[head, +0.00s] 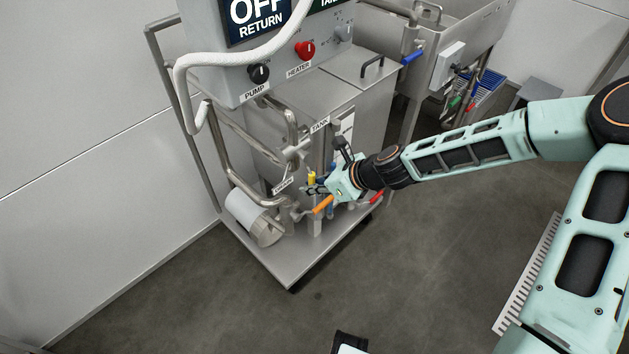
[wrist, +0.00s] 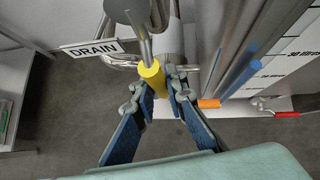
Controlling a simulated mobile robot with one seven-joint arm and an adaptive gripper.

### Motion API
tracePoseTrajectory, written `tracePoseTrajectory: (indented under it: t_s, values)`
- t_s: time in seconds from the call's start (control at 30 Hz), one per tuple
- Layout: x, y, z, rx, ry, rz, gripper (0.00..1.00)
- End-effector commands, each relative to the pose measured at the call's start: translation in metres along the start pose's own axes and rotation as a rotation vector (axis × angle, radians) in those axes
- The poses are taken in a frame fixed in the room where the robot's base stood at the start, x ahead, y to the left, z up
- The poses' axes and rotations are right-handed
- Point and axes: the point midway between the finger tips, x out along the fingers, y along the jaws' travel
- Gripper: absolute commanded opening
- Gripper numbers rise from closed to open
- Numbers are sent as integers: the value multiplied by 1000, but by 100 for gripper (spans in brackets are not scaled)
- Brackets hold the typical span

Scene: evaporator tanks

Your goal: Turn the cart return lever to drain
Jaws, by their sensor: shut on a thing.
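A yellow lever (wrist: 153,74) sits on the cart's pipework beside a white DRAIN label (wrist: 92,48); it also shows in the head view (head: 311,176). I take it as the return lever. My gripper (wrist: 162,88) is shut on the yellow lever, with its blue-padded fingers to either side. In the head view my gripper (head: 316,188) reaches in from the right, low at the cart's front. A TANK label (head: 320,124) is higher on the pipework. The fingers hide part of the lever.
An orange lever (head: 323,204) is close below my gripper, and a red lever (head: 377,197) is to its right. A control box (head: 258,60) with pump and heater knobs overhangs the pipes. A cylindrical pump (head: 265,230) stands on the cart base. Open floor lies in front.

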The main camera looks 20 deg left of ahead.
Motion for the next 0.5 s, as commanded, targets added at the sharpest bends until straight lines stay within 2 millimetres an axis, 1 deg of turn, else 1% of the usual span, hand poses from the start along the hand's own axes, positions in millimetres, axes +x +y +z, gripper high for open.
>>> tracePoseTrajectory:
  t_s: [0.47,0.5]
  values:
    - [1,4,2,10,-4,14,0]
    - [1,4,2,9,-4,14,15]
